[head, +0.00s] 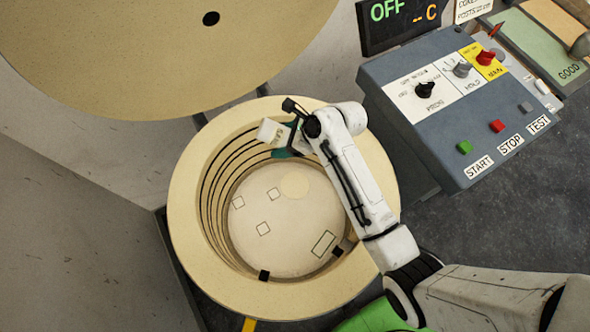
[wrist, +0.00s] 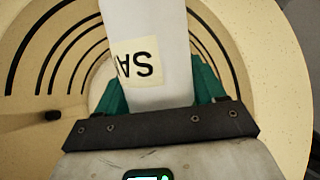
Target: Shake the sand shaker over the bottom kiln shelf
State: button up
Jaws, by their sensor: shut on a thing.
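My gripper (head: 291,139) reaches into the upper part of the round kiln (head: 187,222). Its teal fingers are shut on the white sand shaker (head: 271,132), which carries a pale label. In the wrist view the shaker (wrist: 150,45) stands between the two teal fingers, its label partly reading "SA" upside down. The shaker looks tilted in the head view, near the kiln's upper rim. The bottom kiln shelf (head: 285,235) is a pale disc low inside the kiln, with several small outlined squares, a larger rectangle and a pale round patch. The shaker's far end is cut off in the wrist view.
The kiln's round lid (head: 130,60) stands open at the upper left. Dark coil grooves line the kiln wall. A control box (head: 450,110) with knobs and START, STOP and TEST buttons stands to the right, below a display (head: 405,15) reading OFF. My arm crosses the kiln's right rim.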

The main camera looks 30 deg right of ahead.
aim_at(280, 130)
jog(key=shift+r, duration=3.2)
